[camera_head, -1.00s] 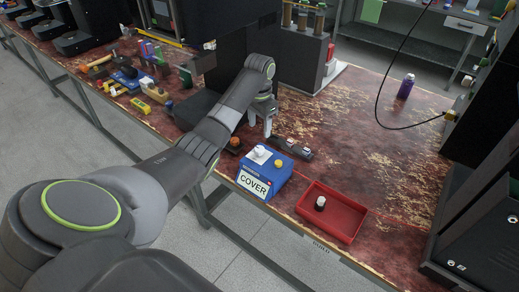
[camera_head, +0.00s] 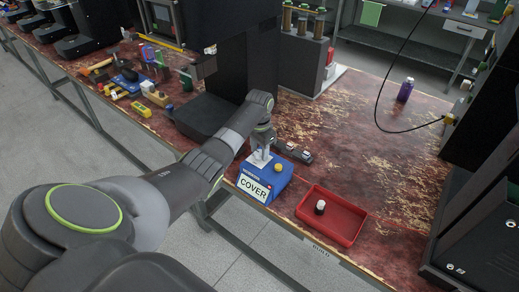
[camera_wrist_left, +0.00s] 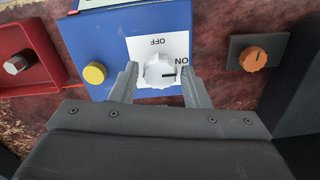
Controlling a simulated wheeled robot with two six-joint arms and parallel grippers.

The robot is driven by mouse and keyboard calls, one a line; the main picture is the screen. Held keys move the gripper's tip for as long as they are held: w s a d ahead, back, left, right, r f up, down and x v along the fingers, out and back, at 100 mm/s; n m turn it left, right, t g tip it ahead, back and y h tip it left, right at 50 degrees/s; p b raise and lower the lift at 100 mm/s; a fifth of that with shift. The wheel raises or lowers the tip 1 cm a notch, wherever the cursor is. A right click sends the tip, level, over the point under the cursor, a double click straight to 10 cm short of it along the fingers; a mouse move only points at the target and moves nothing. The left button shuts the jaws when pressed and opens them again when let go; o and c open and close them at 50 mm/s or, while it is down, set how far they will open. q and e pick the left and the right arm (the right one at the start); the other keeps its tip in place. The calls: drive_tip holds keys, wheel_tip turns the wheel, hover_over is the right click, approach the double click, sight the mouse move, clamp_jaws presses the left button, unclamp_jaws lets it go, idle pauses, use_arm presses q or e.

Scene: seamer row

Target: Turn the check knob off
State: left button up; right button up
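A blue box (camera_head: 283,183) labelled COVER stands near the table's front edge. The knob's dark mark points right, near ON. No label reading "check" shows. A yellow button (camera_wrist_left: 95,73) sits beside the plate. My left gripper (camera_wrist_left: 160,84) is open, with one finger on each side of the white knob and small gaps showing. In the head view my left gripper (camera_head: 260,158) hides the knob. My right gripper is not in view.
An orange knob (camera_wrist_left: 253,59) on a dark plate is right of the box in the wrist view. A purple bottle (camera_head: 405,90) and a black cable (camera_head: 378,105) are farther back. The table's right middle is clear.

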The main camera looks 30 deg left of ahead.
use_arm(q)
drive_tip(key=c, duration=0.7)
drive_tip(key=shift+o, duration=0.2)
drive_tip(key=shift+r+n+p, duration=0.3)
drive_tip(key=shift+n+p, duration=1)
drive_tip(key=shift+p, duration=0.2)
drive_tip(key=n+p, duration=0.3)
drive_tip(key=n, duration=0.1)
drive_tip(key=shift+n, duration=0.3)
drive_tip(key=n+p, duration=0.2)
drive_tip(key=n, duration=0.3)
drive_tip(key=shift+f, duration=0.1)
drive_tip(key=n+p, duration=0.1)
drive_tip(key=n, duration=0.4)
drive_tip(key=shift+w+n, duration=0.1)
drive_tip(key=shift+n, duration=0.3)
drive_tip(key=o, duration=1)
drive_tip(key=shift+f, duration=0.15)
drive_tip(key=shift+c, duration=0.2)
